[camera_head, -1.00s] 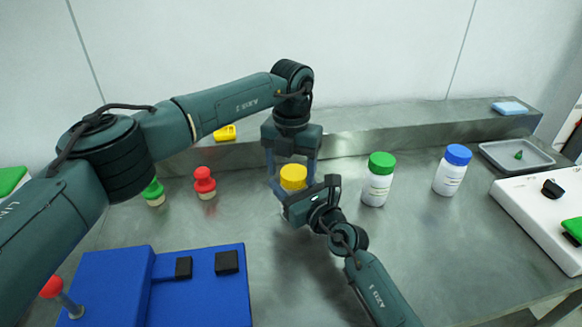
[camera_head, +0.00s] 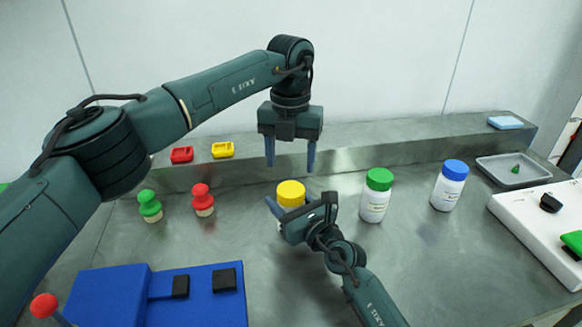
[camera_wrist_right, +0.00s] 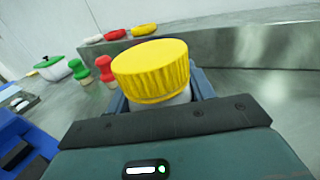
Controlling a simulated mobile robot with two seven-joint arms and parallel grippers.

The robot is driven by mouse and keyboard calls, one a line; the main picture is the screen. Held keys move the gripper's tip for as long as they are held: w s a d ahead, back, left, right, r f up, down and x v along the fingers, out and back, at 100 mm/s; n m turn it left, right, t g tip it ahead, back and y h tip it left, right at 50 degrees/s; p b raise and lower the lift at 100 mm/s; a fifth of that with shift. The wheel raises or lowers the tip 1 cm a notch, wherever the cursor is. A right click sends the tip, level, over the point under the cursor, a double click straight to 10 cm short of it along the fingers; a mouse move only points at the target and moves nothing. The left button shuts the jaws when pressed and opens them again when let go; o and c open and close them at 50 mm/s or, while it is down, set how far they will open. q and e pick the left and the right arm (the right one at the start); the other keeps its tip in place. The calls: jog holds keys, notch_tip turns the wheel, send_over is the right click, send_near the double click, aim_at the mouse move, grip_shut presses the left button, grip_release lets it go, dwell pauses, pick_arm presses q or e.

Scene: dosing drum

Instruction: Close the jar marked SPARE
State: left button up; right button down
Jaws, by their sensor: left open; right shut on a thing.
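A jar with a yellow lid (camera_head: 291,193) stands on the steel table in the middle of the head view. The lid also fills the middle of the right wrist view (camera_wrist_right: 152,72), sitting on the pale jar neck. My right gripper (camera_head: 284,215) is shut on the jar's body below the lid. My left gripper (camera_head: 290,160) is open and empty, above the yellow lid with its fingers pointing down. No label shows on the yellow-lidded jar; most of its body is hidden by my right gripper.
A green-lidded jar (camera_head: 376,195) and a blue-lidded jar (camera_head: 449,185) stand to the right. Green (camera_head: 149,204) and red (camera_head: 202,198) knobbed pieces stand left. A blue fixture (camera_head: 205,300) is front left, a grey tray (camera_head: 488,175) and white device (camera_head: 520,212) right.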

aim_at(290, 189)
pick_arm(q)
jog(key=shift+r+n, duration=0.3)
jog(key=shift+r, duration=0.2)
notch_tip(290, 189, down, 8)
jog(key=shift+f, duration=0.1)
jog(key=shift+c, duration=0.3)
jog(key=c, duration=0.7)
jog(key=m, duration=0.3)
jog(key=shift+a, duration=0.1)
